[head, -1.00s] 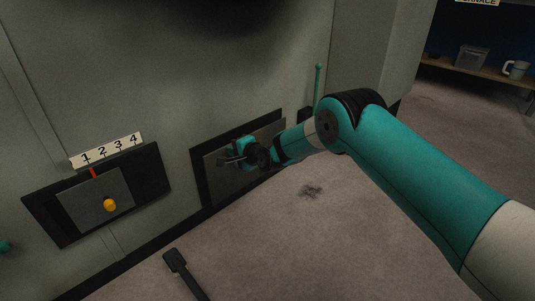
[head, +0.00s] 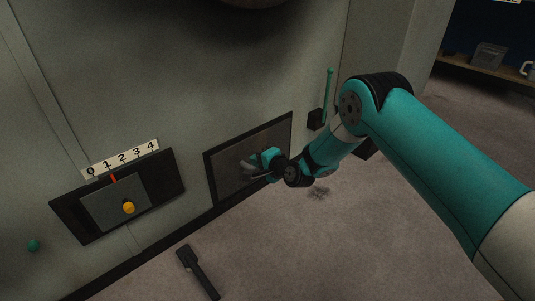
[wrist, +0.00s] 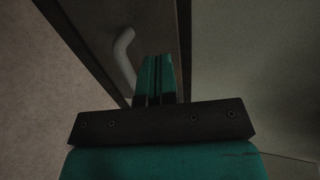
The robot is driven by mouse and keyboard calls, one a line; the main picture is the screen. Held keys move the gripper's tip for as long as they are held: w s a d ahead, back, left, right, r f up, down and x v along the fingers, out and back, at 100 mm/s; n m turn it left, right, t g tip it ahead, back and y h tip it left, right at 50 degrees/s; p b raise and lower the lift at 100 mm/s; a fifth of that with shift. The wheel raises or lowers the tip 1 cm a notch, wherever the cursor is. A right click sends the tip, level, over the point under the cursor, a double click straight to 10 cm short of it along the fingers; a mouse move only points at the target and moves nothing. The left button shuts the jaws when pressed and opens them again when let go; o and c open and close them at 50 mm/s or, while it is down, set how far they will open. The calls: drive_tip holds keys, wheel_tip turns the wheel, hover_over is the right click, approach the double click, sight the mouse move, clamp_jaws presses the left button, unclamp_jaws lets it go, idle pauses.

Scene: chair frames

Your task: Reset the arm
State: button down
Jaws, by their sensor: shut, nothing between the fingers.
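My gripper (head: 250,169) is at the end of my teal arm, in front of a dark-framed panel (head: 270,136) low on the grey wall. In the wrist view its teal fingers (wrist: 154,80) are together with nothing between them. A pale curved handle (wrist: 124,58) on the panel shows just left of the fingertips in the wrist view. The fingers look apart from the handle, though the exact gap is hard to tell.
Left of the panel is a slider box with a yellow knob (head: 128,207) and a number scale (head: 121,159). A teal lever (head: 329,92) stands to the right. A dark tool (head: 197,272) lies on the floor. A shelf (head: 490,72) is at the back right.

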drive_tip(key=s+r+n+g+p, duration=0.35)
drive_tip(key=s+r, duration=0.35)
drive_tip(key=r, duration=0.5)
drive_tip(key=s+r+n+g+p, duration=0.25)
drive_tip(key=s+r+n, duration=0.3)
drive_tip(key=r, duration=0.75)
drive_tip(key=s+d+r+n+g+h+p, duration=0.1)
drive_tip(key=s+d+r+n+g+p, duration=0.25)
drive_tip(key=s, duration=0.65)
drive_tip(key=s+d+r+n+h, duration=0.2)
drive_tip(key=s+d+r, duration=0.3)
drive_tip(key=s, duration=0.5)
drive_tip(key=s+d+r+n+g+h+p, duration=0.1)
drive_tip(key=s+d+r+n+g+p, duration=0.15)
drive_tip(key=s+r, duration=0.55)
wheel_tip(320, 180, up, 36)
drive_tip(key=s+d+p, duration=0.1)
drive_tip(key=s+p, duration=0.1)
drive_tip(key=p, duration=3.5)
drive_tip(key=shift+n, duration=0.3)
